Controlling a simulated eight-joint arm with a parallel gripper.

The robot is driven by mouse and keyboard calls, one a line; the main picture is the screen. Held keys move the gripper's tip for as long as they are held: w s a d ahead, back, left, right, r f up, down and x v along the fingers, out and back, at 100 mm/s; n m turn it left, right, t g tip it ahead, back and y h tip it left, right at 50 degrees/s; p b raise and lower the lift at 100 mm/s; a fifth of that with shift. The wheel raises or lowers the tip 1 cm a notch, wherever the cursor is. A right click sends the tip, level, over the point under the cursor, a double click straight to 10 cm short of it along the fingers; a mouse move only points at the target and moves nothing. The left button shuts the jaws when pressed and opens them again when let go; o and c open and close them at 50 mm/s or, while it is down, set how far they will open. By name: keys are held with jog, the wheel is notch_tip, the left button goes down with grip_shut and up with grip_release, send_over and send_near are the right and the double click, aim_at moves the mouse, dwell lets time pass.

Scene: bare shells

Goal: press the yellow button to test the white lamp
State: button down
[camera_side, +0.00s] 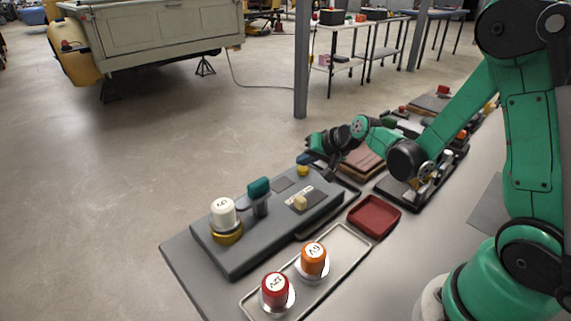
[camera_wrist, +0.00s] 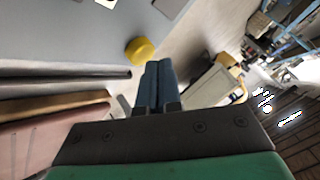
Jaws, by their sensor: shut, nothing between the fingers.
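The yellow button (camera_side: 303,170) sits at the far end of a grey box (camera_side: 265,230). In the wrist view the yellow button (camera_wrist: 140,49) shows just left of and beyond my fingertips.
A teal-topped post (camera_side: 259,190) stands between lamp and button. A metal tray (camera_side: 348,232) holds a red lamp (camera_side: 275,290) and an orange lamp (camera_side: 313,260). A red dish (camera_side: 374,216) lies beside it.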

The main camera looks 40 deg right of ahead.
aim_at(306, 170)
jog(key=shift+f, duration=0.45)
dwell(0.6)
jog(key=shift+r, duration=0.9)
jog(key=shift+r, duration=2.5)
jog(key=s+a+r+n+g, duration=0.1)
jog(key=s+a+n, duration=0.2)
jog(key=s, duration=0.3)
jog(key=s+a+r+n+g+h, duration=0.1)
jog(key=s+a+r+n, duration=0.1)
jog(key=s+a+n, duration=0.2)
jog(key=shift+s+n, duration=0.4)
jog(key=shift+s, duration=0.8)
